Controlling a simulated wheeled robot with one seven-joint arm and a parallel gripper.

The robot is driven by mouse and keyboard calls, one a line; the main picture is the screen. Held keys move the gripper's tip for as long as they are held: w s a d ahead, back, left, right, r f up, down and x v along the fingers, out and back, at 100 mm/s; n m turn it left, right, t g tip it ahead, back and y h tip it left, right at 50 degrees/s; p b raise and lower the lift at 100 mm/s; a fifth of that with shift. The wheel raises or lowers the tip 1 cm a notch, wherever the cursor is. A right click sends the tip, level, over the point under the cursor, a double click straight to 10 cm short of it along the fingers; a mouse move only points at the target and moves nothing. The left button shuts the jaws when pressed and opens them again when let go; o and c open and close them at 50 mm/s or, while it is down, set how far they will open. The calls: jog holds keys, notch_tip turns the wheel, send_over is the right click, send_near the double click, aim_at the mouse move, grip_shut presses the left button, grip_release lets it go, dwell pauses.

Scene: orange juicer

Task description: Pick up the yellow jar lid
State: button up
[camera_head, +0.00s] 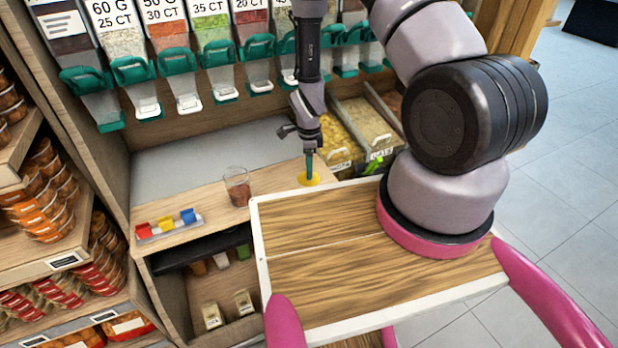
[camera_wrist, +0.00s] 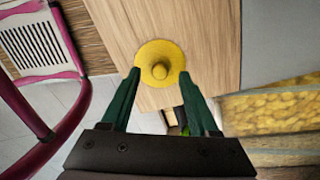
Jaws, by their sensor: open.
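The yellow jar lid (camera_wrist: 160,52) is a round disc with a knob in its middle, lying on the wooden counter near its edge. In the head view the lid (camera_head: 314,181) shows as a small yellow patch, partly covered by my gripper (camera_head: 309,170). I cannot tell whether the fingers touch the lid. Nothing is held.
A clear jar with reddish contents (camera_head: 237,186) stands left of the lid on the counter (camera_head: 190,232). A tray with red, yellow and blue items (camera_head: 168,226) is farther left. Bins of dry goods (camera_head: 361,126) lie to the right, dispensers (camera_head: 186,83) behind.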

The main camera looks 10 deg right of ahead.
jog(key=shift+f, duration=0.65)
grip_shut()
